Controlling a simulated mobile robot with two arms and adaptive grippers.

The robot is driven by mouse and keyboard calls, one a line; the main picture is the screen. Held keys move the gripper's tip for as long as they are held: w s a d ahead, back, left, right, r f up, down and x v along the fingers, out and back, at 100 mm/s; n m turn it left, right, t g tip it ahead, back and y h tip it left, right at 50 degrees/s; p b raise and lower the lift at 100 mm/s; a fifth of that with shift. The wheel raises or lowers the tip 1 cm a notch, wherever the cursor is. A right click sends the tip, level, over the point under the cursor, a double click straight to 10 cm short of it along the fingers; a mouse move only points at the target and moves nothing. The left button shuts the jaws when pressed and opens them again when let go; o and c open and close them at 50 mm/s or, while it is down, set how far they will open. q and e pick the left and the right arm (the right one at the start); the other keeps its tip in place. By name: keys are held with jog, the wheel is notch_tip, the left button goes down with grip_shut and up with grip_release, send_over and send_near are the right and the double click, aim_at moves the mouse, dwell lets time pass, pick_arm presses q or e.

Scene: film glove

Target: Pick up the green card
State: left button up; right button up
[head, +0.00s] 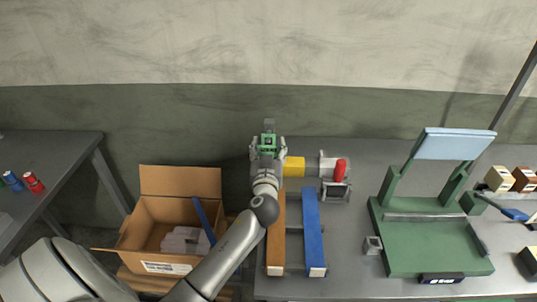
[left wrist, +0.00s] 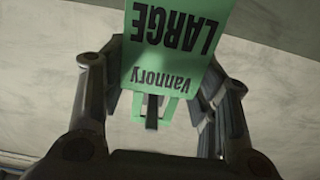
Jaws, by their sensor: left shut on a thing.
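The green card (left wrist: 168,45) is held in my left gripper (left wrist: 155,105), between its dark fingers. In the left wrist view the card's print shows upside down, with the words "LARGE" and "vannory". In the head view my left gripper (head: 268,150) points away toward the wall, above the back edge of the grey table. A small green part of the card shows between its fingers there. The gripper is shut on the card. My right gripper is not in view.
Below my left arm are an orange bar (head: 276,240) and a blue bar (head: 313,230). A yellow block (head: 294,167) and a red cylinder (head: 340,170) lie close by. An open cardboard box (head: 150,220) stands left, a green stand (head: 425,240) right.

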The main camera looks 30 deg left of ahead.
pick_arm(q)
jog(key=shift+r, duration=0.1)
jog(key=shift+r, duration=0.35)
jog(key=b+v, duration=0.6)
jog(key=v, duration=1.2)
jog(key=shift+r, duration=0.3)
jog(key=shift+w+d, duration=0.1)
